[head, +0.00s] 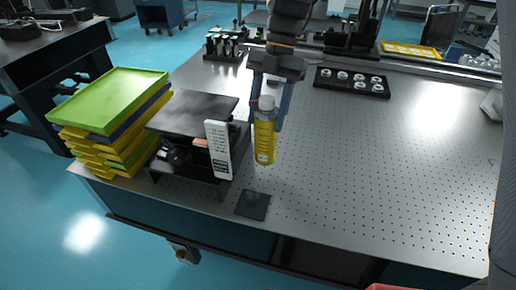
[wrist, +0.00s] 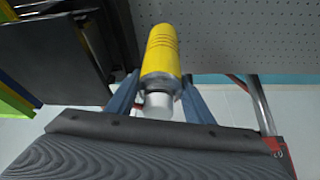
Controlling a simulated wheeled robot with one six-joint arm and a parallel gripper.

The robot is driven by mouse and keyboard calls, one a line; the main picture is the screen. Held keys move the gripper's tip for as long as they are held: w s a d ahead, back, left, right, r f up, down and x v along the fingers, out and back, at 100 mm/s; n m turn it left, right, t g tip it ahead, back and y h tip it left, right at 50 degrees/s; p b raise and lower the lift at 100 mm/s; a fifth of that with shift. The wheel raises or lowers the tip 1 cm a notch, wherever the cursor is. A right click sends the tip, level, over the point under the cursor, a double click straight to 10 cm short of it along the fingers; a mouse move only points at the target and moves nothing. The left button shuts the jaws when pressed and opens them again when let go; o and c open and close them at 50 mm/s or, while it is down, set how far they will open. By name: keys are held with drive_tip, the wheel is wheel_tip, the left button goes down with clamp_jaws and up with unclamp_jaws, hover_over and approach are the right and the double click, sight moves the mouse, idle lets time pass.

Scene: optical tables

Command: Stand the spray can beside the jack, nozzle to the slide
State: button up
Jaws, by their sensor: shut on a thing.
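My gripper (head: 269,112) is shut on the spray can, with one blue finger on each side near its cap. The yellow spray can (head: 265,142) is roughly upright, its pale cap at the top. In the wrist view the can (wrist: 161,52) lies between the fingers (wrist: 159,100), cap toward the gripper. The black jack (head: 193,112) stands just left of the can, a gap between them, with a white labelled panel at its front right corner. I cannot tell whether the can's base touches the table. The nozzle's facing is not visible, and I cannot surely pick out the slide.
Stacked green, yellow and blue trays (head: 112,100) stand left of the jack. A small dark square plate (head: 252,205) lies near the front edge. A black holder with white round pieces (head: 352,82) is at the back, before a long rail (head: 425,66). The perforated tabletop (head: 390,150) is clear at right.

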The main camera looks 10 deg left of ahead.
sight(266, 136)
drive_tip(key=shift+f+p, duration=0.75)
drive_tip(key=shift+f, duration=2.65)
drive_tip(key=o, duration=1.6)
